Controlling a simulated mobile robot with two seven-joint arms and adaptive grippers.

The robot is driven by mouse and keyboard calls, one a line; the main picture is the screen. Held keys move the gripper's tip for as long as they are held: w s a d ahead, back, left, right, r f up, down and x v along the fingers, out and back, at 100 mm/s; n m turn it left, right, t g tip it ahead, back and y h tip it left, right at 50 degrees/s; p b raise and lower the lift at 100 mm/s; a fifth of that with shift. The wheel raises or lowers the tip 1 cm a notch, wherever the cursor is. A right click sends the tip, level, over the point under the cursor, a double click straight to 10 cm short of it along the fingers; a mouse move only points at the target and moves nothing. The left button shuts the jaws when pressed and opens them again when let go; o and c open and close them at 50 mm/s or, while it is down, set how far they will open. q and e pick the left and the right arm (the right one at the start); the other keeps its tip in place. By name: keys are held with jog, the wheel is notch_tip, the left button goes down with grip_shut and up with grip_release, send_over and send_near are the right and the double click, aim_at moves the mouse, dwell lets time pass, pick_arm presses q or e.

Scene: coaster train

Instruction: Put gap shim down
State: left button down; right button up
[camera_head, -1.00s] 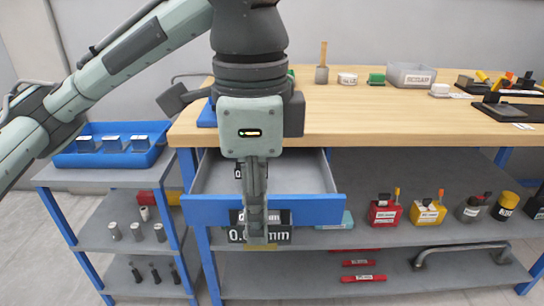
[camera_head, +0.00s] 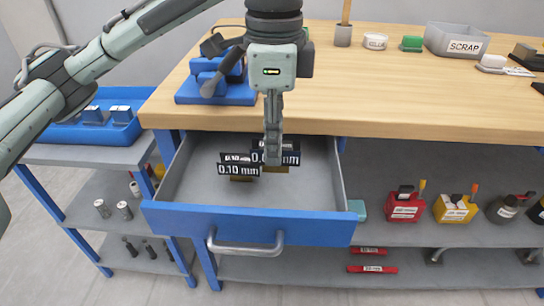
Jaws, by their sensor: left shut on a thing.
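My left gripper (camera_head: 273,148) points straight down over the open drawer (camera_head: 205,222). It is shut on a dark gap shim (camera_head: 291,159) with a white label starting "0.0"; the fingers hide part of the label. I cannot tell whether this shim touches the drawer floor. Left of it in the drawer is another dark shim labelled "0.10 mm" (camera_head: 238,169), with a similar labelled one partly hidden behind it. My right gripper is not in view.
The wooden bench (camera_head: 400,100) overhangs the drawer's back. A blue fixture (camera_head: 215,88) stands on it at left, a grey SCRAP bin (camera_head: 465,40) at back right. The drawer's left floor is bare. Red and yellow boxes stand on the shelf at right.

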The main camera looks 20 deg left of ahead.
pick_arm(q)
jog(key=w+f, duration=0.1)
jog(key=f, duration=0.1)
jog(key=w+a+f, duration=0.1)
jog(key=f, duration=0.1)
jog(key=w+f, duration=0.1)
jog(key=shift+w+a+f, duration=0.25)
jog(key=shift+f, duration=0.35)
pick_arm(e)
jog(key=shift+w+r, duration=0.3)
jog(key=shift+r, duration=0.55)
pick_arm(q)
jog(key=shift+f, duration=0.1)
jog(key=c, duration=1.3)
grip_release()
jog(key=shift+c, duration=0.2)
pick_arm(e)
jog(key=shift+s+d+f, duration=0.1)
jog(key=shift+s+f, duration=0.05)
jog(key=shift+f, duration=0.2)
pick_arm(q)
jog(key=shift+b, duration=0.3)
